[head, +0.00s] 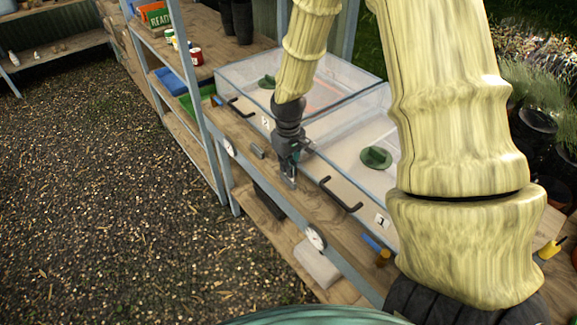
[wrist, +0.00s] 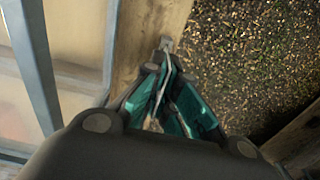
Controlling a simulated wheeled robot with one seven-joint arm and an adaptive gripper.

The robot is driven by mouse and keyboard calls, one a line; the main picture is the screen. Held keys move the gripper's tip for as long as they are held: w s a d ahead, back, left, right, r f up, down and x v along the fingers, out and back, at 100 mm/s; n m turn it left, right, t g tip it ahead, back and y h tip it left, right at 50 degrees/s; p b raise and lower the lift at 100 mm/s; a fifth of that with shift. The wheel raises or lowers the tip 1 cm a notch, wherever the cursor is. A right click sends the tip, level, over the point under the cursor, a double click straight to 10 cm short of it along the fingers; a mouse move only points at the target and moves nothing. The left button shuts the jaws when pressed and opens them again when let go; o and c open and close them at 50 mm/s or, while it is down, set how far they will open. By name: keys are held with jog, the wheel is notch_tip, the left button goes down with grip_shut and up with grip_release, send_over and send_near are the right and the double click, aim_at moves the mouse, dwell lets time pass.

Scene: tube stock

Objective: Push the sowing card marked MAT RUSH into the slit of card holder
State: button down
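My gripper (head: 290,176) points down at the wooden ledge in front of the clear-lidded boxes. In the wrist view its teal-padded fingers (wrist: 165,84) are close together on a thin pale strip seen edge-on, which looks like the card (wrist: 161,88). No lettering shows, so I cannot read MAT RUSH. A small grey piece (wrist: 167,44) shows at the fingertips over the wood; I cannot tell whether it is a holder or a fingertip. A small grey block (head: 257,151), possibly a card holder, lies on the ledge left of my gripper. Its slit is not visible.
Two clear-lidded boxes with green round vents (head: 376,158) stand behind the ledge. Black handles (head: 340,195) stick out in front. White round dials (head: 315,238) are on the ledge's front edge. A blue and orange item (head: 378,250) lies at the right. Gravel floor is open at left.

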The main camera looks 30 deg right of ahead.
jog(key=shift+f, duration=0.55)
jog(key=c, duration=0.5)
grip_release()
jog(key=shift+r, duration=0.2)
jog(key=shift+r+p, duration=0.95)
jog(key=shift+r, duration=0.1)
jog(key=shift+r+p, duration=2.35)
jog(key=shift+r, duration=0.45)
